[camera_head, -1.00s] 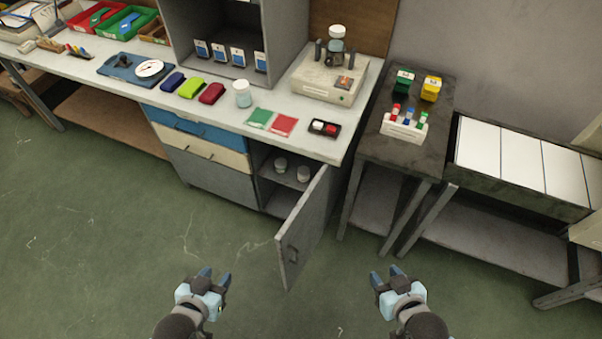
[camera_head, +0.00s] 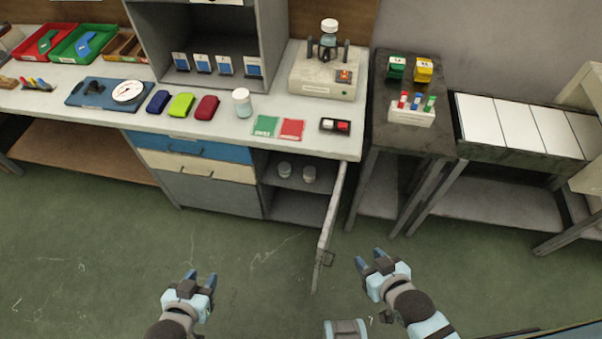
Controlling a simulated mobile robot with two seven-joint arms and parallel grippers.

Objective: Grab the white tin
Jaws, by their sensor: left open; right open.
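A white tin or jar (camera_head: 242,103) stands upright on the counter, right of the dark red case. I cannot tell which of these the task names. My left gripper (camera_head: 201,278) is open and empty over the floor, in front of the drawers. My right gripper (camera_head: 370,258) is open and empty, right of the open cabinet door. Both are well apart from every tin.
The cabinet door (camera_head: 328,225) stands open and juts out between my grippers. The counter (camera_head: 210,125) holds coloured cases, green and red cards and a pale device (camera_head: 325,75). A dark side table (camera_head: 400,142) stands to the right. The floor (camera_head: 90,250) is clear at left.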

